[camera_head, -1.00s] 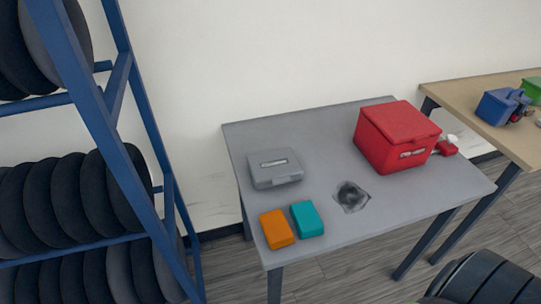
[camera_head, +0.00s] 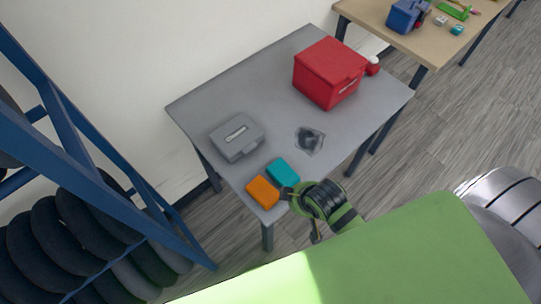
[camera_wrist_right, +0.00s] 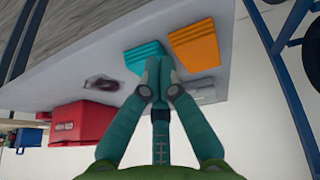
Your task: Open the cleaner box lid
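Two lidded boxes stand on the grey table (camera_head: 205,95), and I cannot tell from the frames which is the cleaner box. The red box (camera_head: 328,72) is at the back right with its lid down; it also shows in the right wrist view (camera_wrist_right: 82,124). The smaller grey box (camera_head: 237,137) is at the left with its lid down; it shows partly behind my fingers in the wrist view (camera_wrist_right: 203,90). My right gripper (camera_head: 287,193) is by the table's front edge, beside the sponges. In the wrist view its fingertips (camera_wrist_right: 160,62) are together, with nothing seen between them. My left gripper is not in view.
A teal sponge (camera_head: 283,172) and an orange sponge (camera_head: 262,192) lie at the table's front corner. A crumpled dark-stained cloth (camera_head: 309,140) lies mid-table. A blue rack (camera_head: 100,205) with tyres stands left. A wooden table (camera_head: 425,45) stands at the back right.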

